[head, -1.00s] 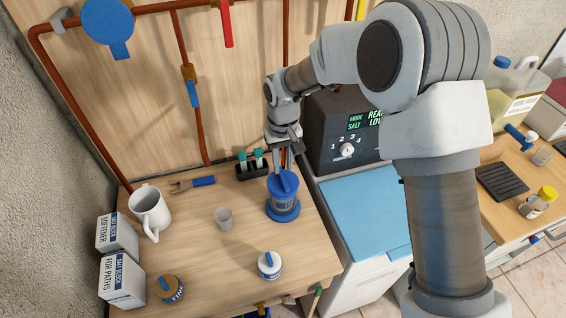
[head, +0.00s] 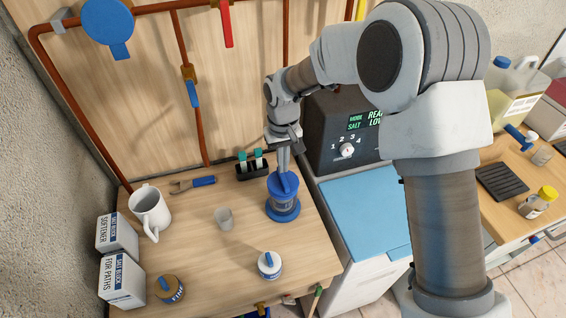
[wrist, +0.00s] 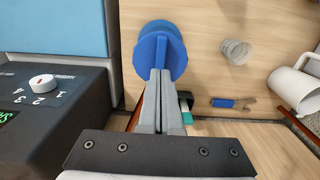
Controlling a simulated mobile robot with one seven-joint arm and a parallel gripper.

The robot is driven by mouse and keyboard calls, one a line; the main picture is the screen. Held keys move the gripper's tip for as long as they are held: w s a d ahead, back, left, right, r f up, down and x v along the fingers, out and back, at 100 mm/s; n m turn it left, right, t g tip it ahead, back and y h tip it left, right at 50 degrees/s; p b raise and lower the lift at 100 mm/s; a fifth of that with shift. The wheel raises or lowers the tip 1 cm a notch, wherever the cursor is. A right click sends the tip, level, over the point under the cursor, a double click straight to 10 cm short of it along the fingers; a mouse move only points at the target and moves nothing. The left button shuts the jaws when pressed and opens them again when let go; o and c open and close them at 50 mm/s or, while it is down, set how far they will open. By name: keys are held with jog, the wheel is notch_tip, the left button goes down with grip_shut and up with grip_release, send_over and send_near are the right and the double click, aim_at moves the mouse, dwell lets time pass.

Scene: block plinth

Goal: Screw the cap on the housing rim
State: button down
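The blue cap (head: 283,185), a round lid with a raised grip bar, sits on top of the clear housing (head: 284,204), which stands upright on a blue base. The cap also shows in the wrist view (wrist: 158,50), where it hides the housing and its rim. My gripper (head: 283,170) reaches down onto the cap from above. In the wrist view my gripper's fingers (wrist: 158,72) are close together, one on each side of the grip bar, shut on it. I cannot tell how far the cap is threaded.
A clear cup (head: 224,218), white mug (head: 150,210), wrench (head: 192,184) and black rack (head: 252,166) share the wooden bench. A white jar (head: 269,265) stands in front. The dark control box (head: 340,125) rises just right of my gripper.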

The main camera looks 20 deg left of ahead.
jog(key=shift+r, duration=0.1)
dwell(0.3)
notch_tip(320, 180, up, 5)
jog(key=p, duration=0.3)
dwell(0.3)
